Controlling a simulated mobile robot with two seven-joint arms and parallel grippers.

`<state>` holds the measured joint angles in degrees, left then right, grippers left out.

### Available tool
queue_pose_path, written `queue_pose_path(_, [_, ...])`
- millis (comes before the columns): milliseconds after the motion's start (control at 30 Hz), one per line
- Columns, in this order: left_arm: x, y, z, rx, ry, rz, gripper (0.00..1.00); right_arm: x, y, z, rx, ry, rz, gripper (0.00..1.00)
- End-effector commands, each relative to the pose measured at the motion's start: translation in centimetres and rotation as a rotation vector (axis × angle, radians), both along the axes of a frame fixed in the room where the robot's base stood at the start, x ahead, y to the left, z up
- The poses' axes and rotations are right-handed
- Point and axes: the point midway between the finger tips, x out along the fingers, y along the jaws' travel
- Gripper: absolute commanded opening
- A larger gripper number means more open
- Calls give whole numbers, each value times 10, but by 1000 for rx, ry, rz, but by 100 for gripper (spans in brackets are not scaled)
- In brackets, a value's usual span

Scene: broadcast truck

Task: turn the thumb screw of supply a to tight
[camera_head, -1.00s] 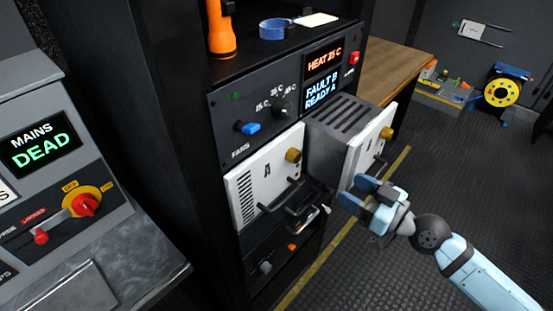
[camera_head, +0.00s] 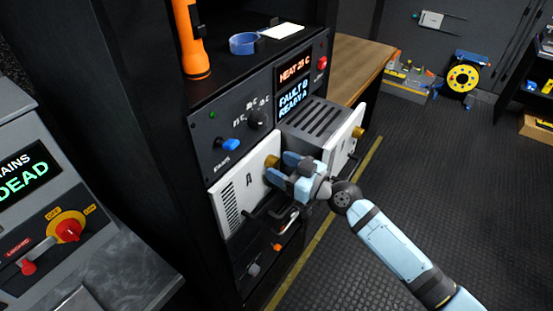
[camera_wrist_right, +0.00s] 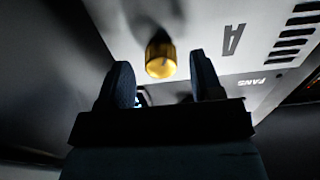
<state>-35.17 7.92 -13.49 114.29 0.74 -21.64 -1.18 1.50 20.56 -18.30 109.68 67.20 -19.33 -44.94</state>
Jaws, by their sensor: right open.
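Supply A (camera_head: 232,196) is the white-fronted unit at the left of the rack, marked with a letter A. Its brass thumb screw (camera_head: 271,161) sits at the upper right of its front. The screw also shows in the right wrist view (camera_wrist_right: 160,58), ahead of the fingertips and between them in the picture. My right gripper (camera_head: 279,169) is open and close in front of the screw; its fingers are apart in the wrist view (camera_wrist_right: 162,80). I cannot tell whether a finger touches the screw. My left gripper is not in view.
A second supply (camera_head: 315,120) sticks out of the rack at the right, close to my right gripper, with its own brass screw (camera_head: 358,132). Black handles (camera_head: 262,222) are below my gripper. A blue fans switch (camera_head: 230,144) is above supply A.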

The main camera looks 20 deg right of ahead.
Motion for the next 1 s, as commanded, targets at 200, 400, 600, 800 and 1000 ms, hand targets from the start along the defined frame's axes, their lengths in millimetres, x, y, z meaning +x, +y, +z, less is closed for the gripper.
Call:
queue_pose_path(200, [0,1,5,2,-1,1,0,13,11,0,1,1,1,60])
queue_pose_path(400, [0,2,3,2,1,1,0,14,12,-1,-1,1,1,60])
queue_pose_path(600, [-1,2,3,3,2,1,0,14,11,0,-1,1,1,32])
queue_pose_path(800, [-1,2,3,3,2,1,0,14,11,0,-1,1,1,11])
queue_pose_path(1000, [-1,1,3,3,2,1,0,14,11,0,20,15,1,11])
